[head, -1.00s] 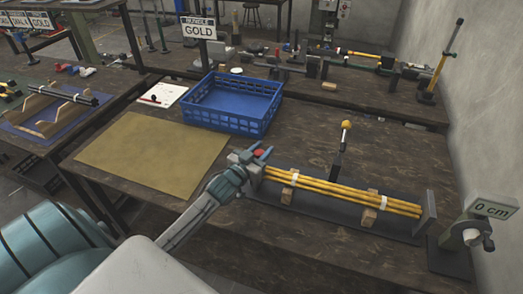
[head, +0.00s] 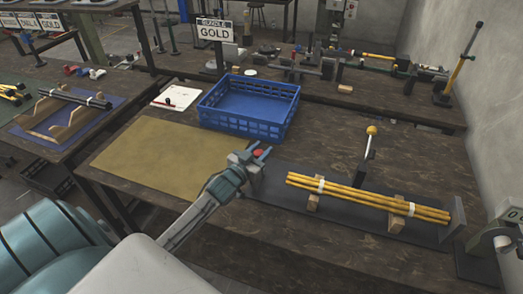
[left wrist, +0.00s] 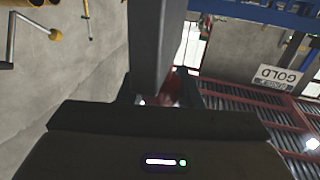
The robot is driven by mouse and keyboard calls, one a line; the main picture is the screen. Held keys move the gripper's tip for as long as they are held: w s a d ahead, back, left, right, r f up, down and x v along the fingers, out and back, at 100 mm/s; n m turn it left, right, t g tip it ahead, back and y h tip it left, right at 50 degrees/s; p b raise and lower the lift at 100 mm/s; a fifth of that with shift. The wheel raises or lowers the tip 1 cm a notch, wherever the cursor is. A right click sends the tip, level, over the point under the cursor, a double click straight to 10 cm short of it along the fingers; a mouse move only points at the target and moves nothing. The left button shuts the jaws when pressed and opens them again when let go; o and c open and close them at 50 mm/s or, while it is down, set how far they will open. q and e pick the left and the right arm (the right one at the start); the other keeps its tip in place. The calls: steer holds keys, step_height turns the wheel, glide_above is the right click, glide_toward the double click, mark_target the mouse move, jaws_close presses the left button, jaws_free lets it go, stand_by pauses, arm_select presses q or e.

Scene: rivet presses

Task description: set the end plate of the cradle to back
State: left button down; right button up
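The cradle is a long dark base (head: 330,215) on the table with wooden supports and a bundle of yellow rods (head: 365,195). A grey upright plate (head: 456,224) stands at its right end. My left gripper (head: 258,154) is at the left end, its fingers around a small red knob (head: 258,153). The grey end plate (head: 256,172) seems to sit just under the gripper, partly hidden, with a gap to the rods. In the left wrist view the red piece (left wrist: 165,92) is dim behind a dark grey bar. My right gripper is not in view.
A lever with a yellow ball (head: 371,130) stands behind the rods. A grey readout box (head: 510,215) is at the right edge.

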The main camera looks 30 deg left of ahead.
arm_select(q)
steer(key=c, duration=1.2)
jaws_free()
steer(key=shift+a, duration=0.15)
steer(key=shift+o, duration=0.8)
steer(key=shift+a, duration=0.15)
steer(key=shift+s, duration=0.15)
steer(key=shift+s+f, duration=0.15)
steer(key=shift+s, duration=0.15)
steer(key=s+b, duration=0.6)
steer(key=s, duration=0.4)
steer(key=shift+a+b, duration=0.15)
steer(key=shift+b, duration=0.2)
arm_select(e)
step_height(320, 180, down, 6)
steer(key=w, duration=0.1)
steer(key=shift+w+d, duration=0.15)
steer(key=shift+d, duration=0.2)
